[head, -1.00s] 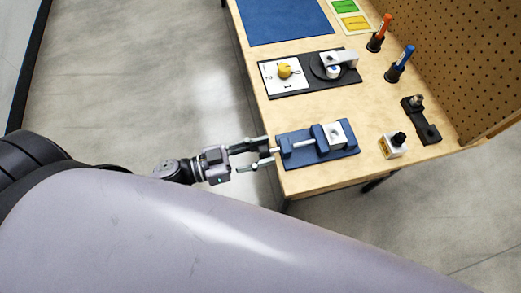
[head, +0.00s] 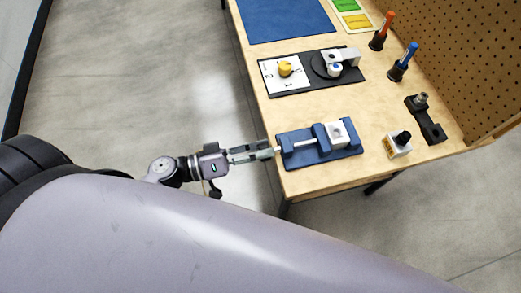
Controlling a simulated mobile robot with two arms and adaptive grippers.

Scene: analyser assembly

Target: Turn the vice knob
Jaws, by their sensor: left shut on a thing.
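The blue vice (head: 303,156) sits at the near left edge of the wooden table, with a white block (head: 336,131) at its right jaw. A pale screw rod (head: 304,143) runs along it towards the left. My left gripper (head: 268,152) reaches in from the left at the rod's outer end, just off the table edge. Its fingers are shut on the vice knob, which they mostly hide. My right gripper is not in view.
Orange (head: 386,27) and blue (head: 406,57) pens stand upright before the pegboard (head: 468,70).

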